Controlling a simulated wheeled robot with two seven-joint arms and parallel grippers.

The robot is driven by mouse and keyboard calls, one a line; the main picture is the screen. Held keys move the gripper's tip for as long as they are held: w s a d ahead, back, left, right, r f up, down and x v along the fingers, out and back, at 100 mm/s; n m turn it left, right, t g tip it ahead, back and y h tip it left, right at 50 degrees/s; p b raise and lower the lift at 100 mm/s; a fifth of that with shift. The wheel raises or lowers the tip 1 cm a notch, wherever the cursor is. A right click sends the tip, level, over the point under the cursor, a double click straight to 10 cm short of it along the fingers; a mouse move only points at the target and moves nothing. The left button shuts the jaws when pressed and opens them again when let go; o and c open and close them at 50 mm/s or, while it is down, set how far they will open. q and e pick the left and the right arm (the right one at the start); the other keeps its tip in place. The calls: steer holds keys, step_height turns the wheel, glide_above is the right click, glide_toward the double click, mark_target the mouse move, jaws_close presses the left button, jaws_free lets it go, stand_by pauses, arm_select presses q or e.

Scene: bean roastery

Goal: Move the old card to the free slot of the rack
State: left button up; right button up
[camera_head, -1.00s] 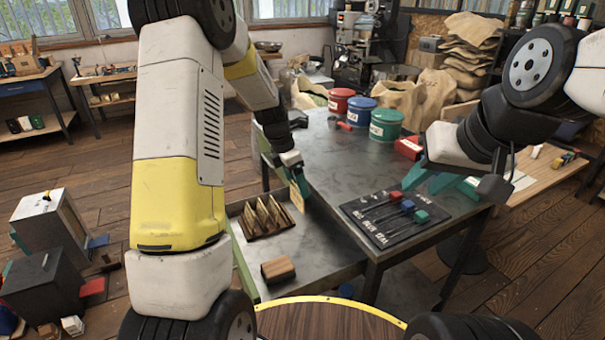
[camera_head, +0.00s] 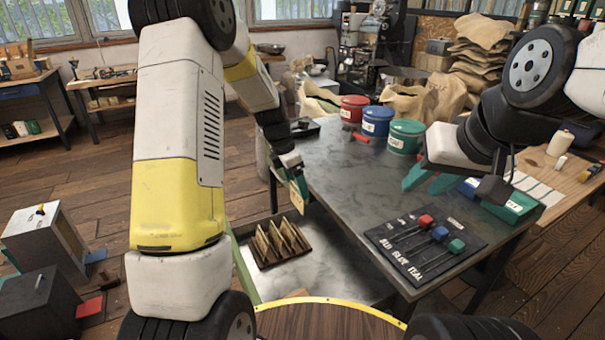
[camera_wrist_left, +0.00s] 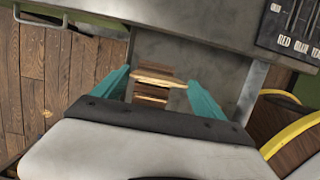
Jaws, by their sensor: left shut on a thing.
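My left gripper (camera_head: 293,168) is shut on a thin tan card (camera_head: 299,191), held above and behind the rack in the head view. In the left wrist view the card (camera_wrist_left: 158,78) sits between the teal fingers (camera_wrist_left: 160,92). The dark wooden rack (camera_head: 262,263) stands on the lower metal shelf and holds several upright tan cards. Part of the rack shows beyond the held card in the left wrist view; its free slot cannot be made out. My right gripper (camera_head: 430,181) is open and empty, above the table's right side.
The grey metal table (camera_head: 335,178) carries a black slider panel (camera_head: 400,262) with red, blue and green knobs. Red (camera_head: 352,108), blue (camera_head: 377,120) and green (camera_head: 406,136) tins stand at its back.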

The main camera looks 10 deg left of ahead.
mark_target(297, 207)
arm_select(q)
steer(key=shift+f, duration=4.65)
steer(key=shift+f, duration=2.05)
steer(key=o, duration=1.6)
steer(key=shift+v, duration=3.95)
